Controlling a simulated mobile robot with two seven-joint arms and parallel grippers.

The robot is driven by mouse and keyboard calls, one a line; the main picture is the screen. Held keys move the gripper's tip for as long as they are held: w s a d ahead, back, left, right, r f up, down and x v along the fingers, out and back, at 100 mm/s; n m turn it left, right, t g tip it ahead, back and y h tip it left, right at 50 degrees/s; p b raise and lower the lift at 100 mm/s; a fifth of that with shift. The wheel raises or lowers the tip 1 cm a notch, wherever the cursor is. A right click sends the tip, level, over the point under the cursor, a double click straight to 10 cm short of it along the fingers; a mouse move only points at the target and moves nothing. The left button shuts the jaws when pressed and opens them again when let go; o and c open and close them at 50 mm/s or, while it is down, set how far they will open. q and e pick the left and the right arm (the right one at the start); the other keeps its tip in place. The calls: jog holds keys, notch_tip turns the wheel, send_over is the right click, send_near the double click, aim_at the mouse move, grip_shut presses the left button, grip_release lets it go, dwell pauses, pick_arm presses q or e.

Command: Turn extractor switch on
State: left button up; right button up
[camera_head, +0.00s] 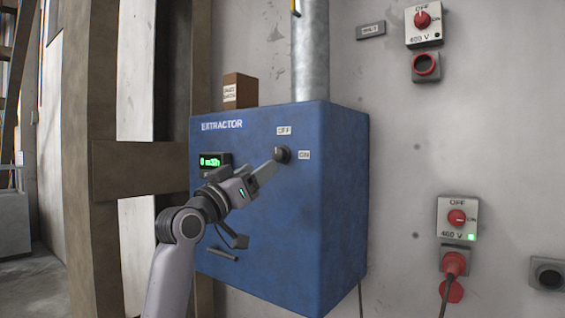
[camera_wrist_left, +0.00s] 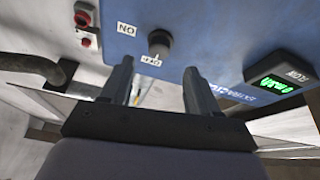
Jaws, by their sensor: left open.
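The blue extractor box (camera_head: 285,210) hangs on the wall. Its dark round switch knob (camera_head: 282,154) sits on the front, with an OFF label (camera_head: 284,131) above and an ON label (camera_head: 304,155) to its right. My left gripper (camera_head: 268,168) is at the knob and partly overlaps it. In the left wrist view the knob (camera_wrist_left: 159,43) shows beyond and between the open fingertips (camera_wrist_left: 159,68), with no finger visibly closed on it. I cannot tell for certain which label the knob points to. My right gripper is not in view.
A green-lit display (camera_head: 212,161) reading about 0 is left of the knob. A metal duct (camera_head: 311,50) rises from the box, beside a small brown box (camera_head: 239,90). Two wall switches, an upper (camera_head: 423,24) and a lower (camera_head: 457,218) with a plug below, are at right.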

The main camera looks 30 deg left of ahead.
aim_at(276, 158)
pick_arm(q)
jog(key=shift+p+x, duration=0.85)
jog(key=shift+x, duration=2.5)
jog(key=shift+d, duration=0.1)
jog(key=c, duration=1)
